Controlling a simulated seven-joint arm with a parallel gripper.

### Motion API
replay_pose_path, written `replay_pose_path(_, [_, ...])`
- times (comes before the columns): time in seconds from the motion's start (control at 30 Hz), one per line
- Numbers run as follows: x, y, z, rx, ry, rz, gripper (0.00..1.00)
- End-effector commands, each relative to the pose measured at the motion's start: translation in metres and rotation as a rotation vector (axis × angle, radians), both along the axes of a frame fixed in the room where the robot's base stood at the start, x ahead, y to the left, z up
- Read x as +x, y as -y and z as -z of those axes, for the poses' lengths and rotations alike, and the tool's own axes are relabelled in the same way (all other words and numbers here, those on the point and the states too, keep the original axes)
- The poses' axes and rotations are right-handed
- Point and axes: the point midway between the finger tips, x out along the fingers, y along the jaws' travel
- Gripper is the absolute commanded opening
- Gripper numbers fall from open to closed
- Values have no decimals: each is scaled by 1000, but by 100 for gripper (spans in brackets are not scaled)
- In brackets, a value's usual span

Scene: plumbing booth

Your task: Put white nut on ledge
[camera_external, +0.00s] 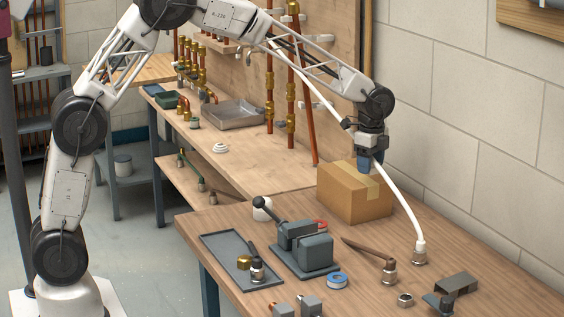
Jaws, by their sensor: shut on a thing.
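My gripper (369,163), with blue fingers, points down in front of the cardboard box at the right. It is shut, and a white hose (399,192) passes right at its fingers. The exact grip is hidden. The hose bends down to a white nut-like end (420,244) at a metal fitting (419,257) on the front table. A small white ringed piece (220,148) sits on the back bench. Another white piece (262,209) stands behind the grey vise. I cannot tell for sure which piece is the white nut, or which surface is the ledge.
The cardboard box (349,193) stands close behind and below my gripper. Copper pipes (290,75) rise at the back bench.

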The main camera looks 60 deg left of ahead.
Motion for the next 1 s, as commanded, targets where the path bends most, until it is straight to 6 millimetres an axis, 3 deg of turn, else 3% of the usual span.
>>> replay_pose_path(0.1, [0, -38, 0, 0, 0, -74, 36])
replay_pose_path(0.47, [-9, -145, 0, 0, 0, -295, 36])
replay_pose_path(1.0, [-48, -300, 0, 0, 1, -626, 36])
